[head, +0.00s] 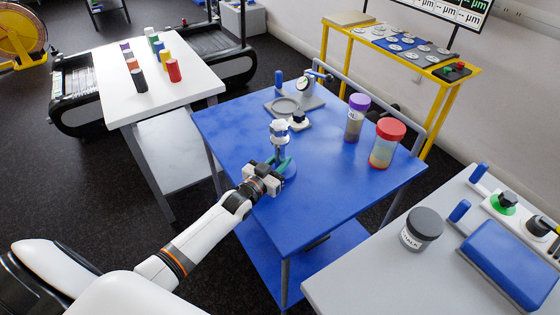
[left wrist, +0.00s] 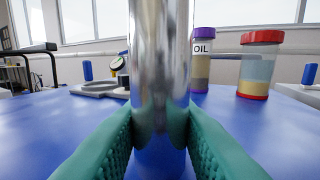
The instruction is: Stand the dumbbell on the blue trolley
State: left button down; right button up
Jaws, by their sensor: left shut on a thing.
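The dumbbell (head: 279,129) is upright over the blue trolley (head: 330,188), with a pale silvery head at its top. Its shiny metal handle fills the middle of the left wrist view (left wrist: 160,55). My left gripper (head: 279,164) is shut on it, with the green finger pads pressed against both sides low on the metal. The lower end is partly hidden by the fingers, and I cannot tell whether it touches the top. My right gripper is not in view.
An oil jar with a purple lid (head: 356,117) and a red-lidded jar (head: 386,143) stand right of the dumbbell. A dial gauge stand (head: 296,98) is behind it. The trolley's near right is clear. A grey bench (head: 355,270) holds a chalk jar (head: 421,229).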

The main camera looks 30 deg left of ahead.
pick_arm(q)
jog(key=shift+r, duration=0.15)
jog(key=c, duration=1.1)
grip_release()
jog(key=shift+c, duration=0.2)
jog(key=shift+s, duration=0.15)
jog(key=s, duration=0.4)
jog(key=s+a, duration=0.1)
jog(key=s, duration=0.6)
jog(key=shift+s+a, duration=0.35)
